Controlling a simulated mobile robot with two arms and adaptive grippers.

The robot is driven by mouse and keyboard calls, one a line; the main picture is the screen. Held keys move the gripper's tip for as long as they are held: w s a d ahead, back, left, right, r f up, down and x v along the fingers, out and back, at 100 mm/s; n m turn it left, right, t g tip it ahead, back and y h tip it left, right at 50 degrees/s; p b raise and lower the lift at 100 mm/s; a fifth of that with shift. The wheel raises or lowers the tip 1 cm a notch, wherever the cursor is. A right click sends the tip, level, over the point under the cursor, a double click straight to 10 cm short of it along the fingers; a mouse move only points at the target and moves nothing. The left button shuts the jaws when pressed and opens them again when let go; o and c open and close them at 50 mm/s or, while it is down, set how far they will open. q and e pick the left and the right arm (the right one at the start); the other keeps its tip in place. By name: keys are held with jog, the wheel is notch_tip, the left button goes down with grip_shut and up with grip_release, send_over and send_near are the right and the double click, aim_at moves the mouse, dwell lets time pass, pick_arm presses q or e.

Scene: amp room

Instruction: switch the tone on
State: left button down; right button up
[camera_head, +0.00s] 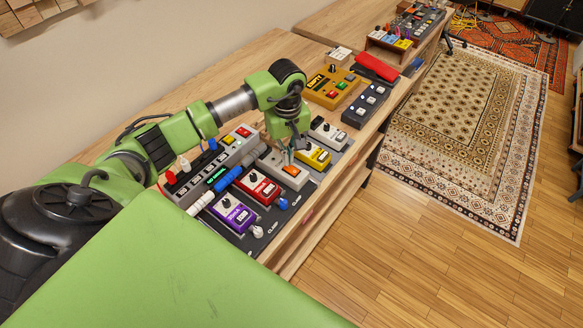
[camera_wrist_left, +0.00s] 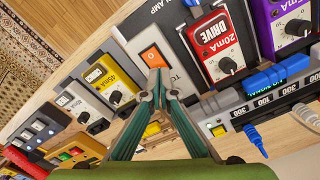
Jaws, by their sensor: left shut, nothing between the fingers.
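The tone unit (camera_head: 275,163) is a pale grey box with an orange switch (camera_head: 290,170), standing in the row of pedals on the bench. In the left wrist view the orange switch (camera_wrist_left: 153,57) lies just beyond my fingertips, beside partly hidden lettering that begins "TO". My left gripper (camera_head: 287,157) is shut and empty, pointing down over this unit. In the left wrist view the green fingers (camera_wrist_left: 159,76) come together close to the switch's lower edge; I cannot tell whether they touch it. The fingers hide part of the unit's face. My right gripper is out of view.
Close beside it stand a red DRIVE pedal (camera_head: 258,187) and a yellow pedal (camera_head: 314,155). A purple pedal (camera_head: 233,213) is nearer me. A grey power strip (camera_head: 213,167) with cables runs behind. More pedals continue along the bench; the floor in front is open.

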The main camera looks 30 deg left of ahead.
pick_arm(q)
jog(key=shift+f+b, duration=1.05)
jog(key=shift+f, duration=0.05)
dwell(0.6)
jog(key=shift+r+p, duration=1.75)
jog(key=shift+r, duration=1.8)
